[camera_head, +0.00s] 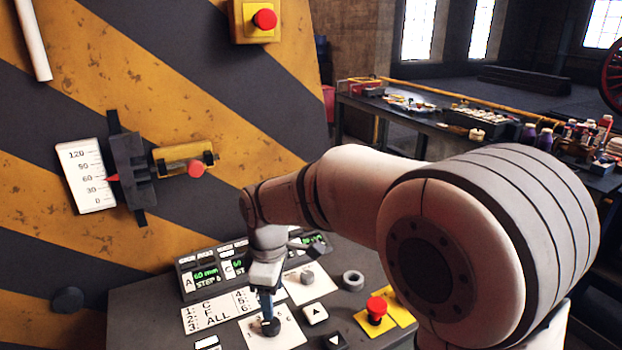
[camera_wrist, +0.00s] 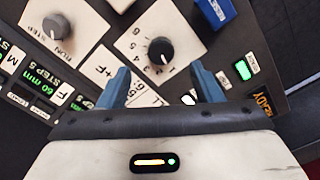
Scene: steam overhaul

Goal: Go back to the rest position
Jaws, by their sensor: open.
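My gripper (camera_head: 267,303) is over the control panel (camera_head: 140,300), pointing down at a dark rotary knob (camera_head: 270,327) on a white plate. In the wrist view my gripper (camera_wrist: 160,69) is open, with two blue fingers apart and nothing held between them. The dark knob (camera_wrist: 160,50) shows just beyond the fingertips, with numbers around it. I cannot tell the exact gap between fingers and knob. My pale arm spans the head view from the lower right to the panel.
A grey knob (camera_head: 307,277), red button (camera_head: 376,308) and grey ring (camera_head: 353,280) are near my gripper. A display unit (camera_head: 207,277) stands behind it. A striped wall (camera_head: 240,120) rises behind the panel, with a scale (camera_head: 87,178) and slider (camera_head: 130,170). A cluttered bench (camera_head: 425,118) stands behind.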

